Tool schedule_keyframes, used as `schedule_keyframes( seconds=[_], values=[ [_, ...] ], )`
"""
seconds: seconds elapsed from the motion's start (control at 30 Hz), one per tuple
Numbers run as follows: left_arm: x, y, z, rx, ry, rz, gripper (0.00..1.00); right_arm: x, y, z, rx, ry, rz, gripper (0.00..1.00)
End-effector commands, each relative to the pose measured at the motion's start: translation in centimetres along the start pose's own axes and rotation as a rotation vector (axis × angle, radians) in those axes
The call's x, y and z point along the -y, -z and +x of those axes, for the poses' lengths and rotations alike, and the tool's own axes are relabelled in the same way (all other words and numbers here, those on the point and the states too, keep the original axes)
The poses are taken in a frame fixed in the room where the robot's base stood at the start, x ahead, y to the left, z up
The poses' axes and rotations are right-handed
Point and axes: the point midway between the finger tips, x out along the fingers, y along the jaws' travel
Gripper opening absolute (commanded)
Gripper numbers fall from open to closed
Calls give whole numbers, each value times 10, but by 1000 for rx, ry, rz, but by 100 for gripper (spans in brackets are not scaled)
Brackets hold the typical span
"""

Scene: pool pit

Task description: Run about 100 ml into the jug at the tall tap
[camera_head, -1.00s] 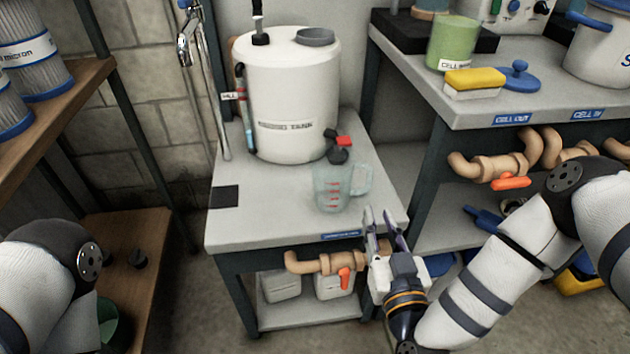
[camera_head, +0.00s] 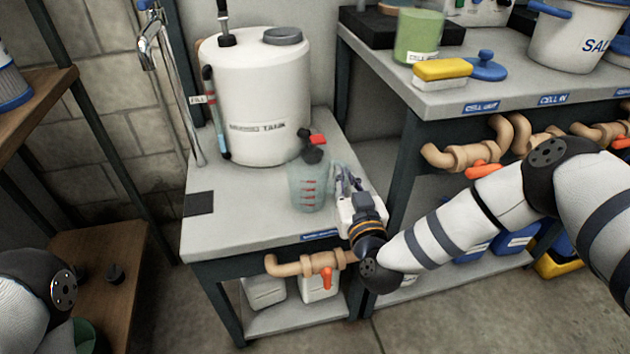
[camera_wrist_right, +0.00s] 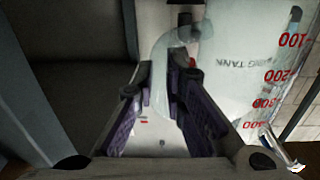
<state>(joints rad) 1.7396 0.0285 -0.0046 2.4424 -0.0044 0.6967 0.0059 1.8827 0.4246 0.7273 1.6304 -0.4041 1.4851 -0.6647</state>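The clear jug (camera_head: 308,188) with red marks stands upright on the grey bench, in front of the white tank. Its body fills the right of the right wrist view (camera_wrist_right: 255,85). My right gripper (camera_head: 345,182) is at the jug's handle side. In the wrist view its two fingers are apart, with the curved handle (camera_wrist_right: 163,75) between them; contact is not clear. The chrome tall tap (camera_head: 150,42) rises at the back left of the bench, its top cut by the frame edge. My left arm shows at lower left; its gripper is out of view.
The white tank (camera_head: 258,95) has a black spout with a red lever (camera_head: 317,137) close behind the jug. A dark square (camera_head: 199,203) marks the bench's left side, which is clear. A higher bench (camera_head: 440,98) stands right, a wooden shelf (camera_head: 35,105) left.

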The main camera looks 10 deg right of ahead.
Motion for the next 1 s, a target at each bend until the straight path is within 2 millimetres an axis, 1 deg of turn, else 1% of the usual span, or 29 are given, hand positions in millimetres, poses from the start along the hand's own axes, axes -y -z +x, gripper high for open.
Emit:
schedule_keyframes(
  seconds=[0.37, 0.47, 0.57, 0.6, 0.67, 0.7, 0.83, 0.87, 0.9, 1.0],
  values=[
    [0, 0, -1, -1, 0, 0, 41, 0, 2, 0, -2, 1, 1, 0],
    [0, 0, -4, -6, 0, 0, 41, 0, 12, 0, -4, 0, 2, 0],
    [0, 1, -9, -17, -1, 0, 41, 1, 31, 1, -8, 1, 2, 0],
    [0, 2, -13, -23, -1, 0, 41, 1, 40, 0, -8, 1, 2, 0],
    [0, 3, -20, -37, -2, -1, 41, 4, 55, -13, -7, 4, 3, 0],
    [0, 4, -26, -49, -2, -1, 41, 5, 68, -22, -9, 5, 4, 0],
    [-1, 8, -43, -84, -4, -3, 41, 9, 106, -54, -11, 6, 3, 0],
    [-1, 8, -44, -87, -5, -3, 41, 11, 106, -65, -6, 7, 2, 0],
    [-1, 9, -47, -92, -5, -3, 41, 12, 110, -78, -5, 5, 2, 0],
    [-1, 10, -52, -104, -6, -4, 41, 14, 119, -105, -3, 4, 1, 0]
  ],
)
